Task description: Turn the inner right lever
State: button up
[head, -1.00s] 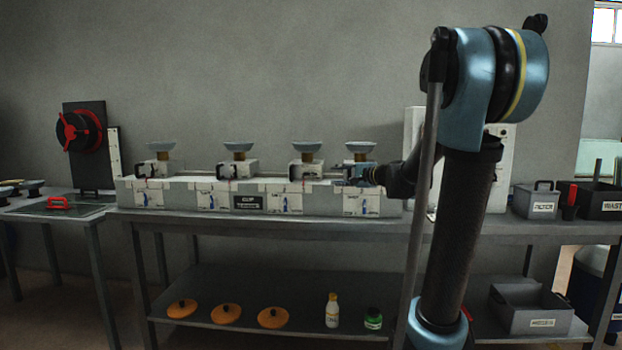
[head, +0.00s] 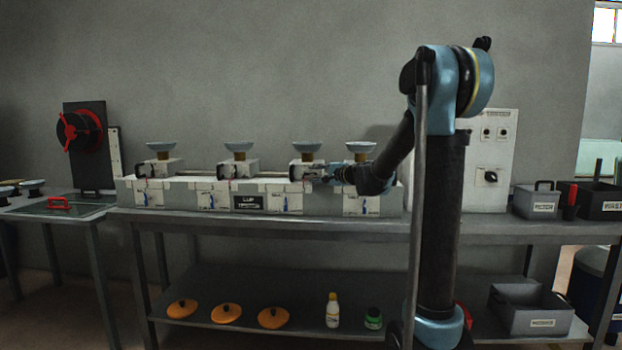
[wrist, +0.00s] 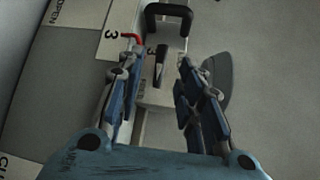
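The inner right unit (head: 303,170) is the third white block from the left on the grey bench fixture (head: 260,187), with a pale bowl (head: 308,147) on top. In the wrist view its plate is marked 3 and carries a short dark lever (wrist: 160,62). A black U-shaped handle (wrist: 168,12) lies beyond the lever. My gripper (wrist: 158,57) is open, with one finger on each side of the lever and a visible gap to both. In the head view my gripper (head: 328,176) is in front of that unit's right side and hides part of it.
Similar units stand to the left and right (head: 359,172). A red bent pin (wrist: 132,37) is close to my left finger. A white switch panel (head: 490,160) stands behind my arm. Grey bins (head: 535,201) are at the right. Orange discs (head: 226,313) lie on the lower shelf.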

aim_at(310, 174)
jog(key=shift+x, duration=2.15)
jog(key=shift+c, duration=0.6)
grip_shut()
